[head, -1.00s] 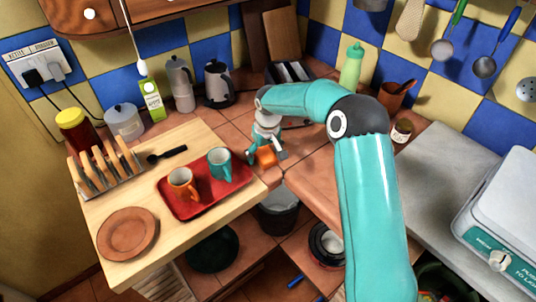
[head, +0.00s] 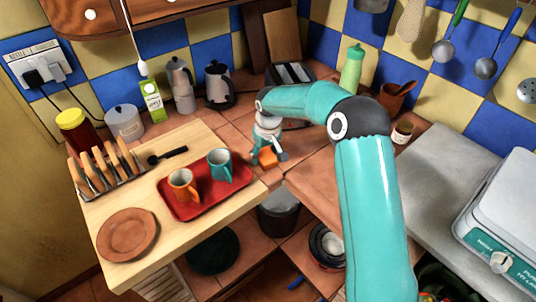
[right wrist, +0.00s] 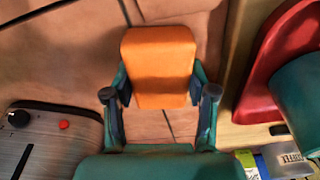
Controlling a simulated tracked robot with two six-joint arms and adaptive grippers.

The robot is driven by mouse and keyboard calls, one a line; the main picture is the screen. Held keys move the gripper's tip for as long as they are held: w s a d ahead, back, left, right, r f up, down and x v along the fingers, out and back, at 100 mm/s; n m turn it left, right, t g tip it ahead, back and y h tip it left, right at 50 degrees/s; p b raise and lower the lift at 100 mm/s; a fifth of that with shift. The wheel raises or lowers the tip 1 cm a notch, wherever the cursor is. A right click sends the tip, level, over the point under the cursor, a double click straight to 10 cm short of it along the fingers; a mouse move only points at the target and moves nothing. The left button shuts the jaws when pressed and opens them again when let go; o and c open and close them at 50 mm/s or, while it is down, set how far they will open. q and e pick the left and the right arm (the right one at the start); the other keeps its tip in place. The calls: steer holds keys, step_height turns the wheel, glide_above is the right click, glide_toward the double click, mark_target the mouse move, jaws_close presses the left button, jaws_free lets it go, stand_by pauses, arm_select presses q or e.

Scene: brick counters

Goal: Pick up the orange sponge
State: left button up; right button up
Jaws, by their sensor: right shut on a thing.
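The orange sponge (head: 267,158) is at the tiled counter beside the wooden board, in the middle of the head view. My right gripper (head: 268,156) reaches down to it from above. In the right wrist view the sponge (right wrist: 160,66) sits between the two fingers of my right gripper (right wrist: 160,98), with a finger against each side. The gripper is shut on it. Whether the sponge touches the counter is hard to tell. My left gripper is not in view.
Left of the sponge, a red tray (head: 185,206) with an orange mug (head: 183,187) and a teal mug (head: 221,166) lies on the wooden board (head: 90,210). A toaster (head: 289,74) stands behind. A bin (head: 279,218) is below the counter edge.

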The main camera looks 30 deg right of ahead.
mark_target(265, 153)
steer(key=shift+r, duration=0.1)
steer(key=shift+r+p, duration=0.2)
steer(key=shift+p, duration=0.15)
step_height(265, 153, up, 20)
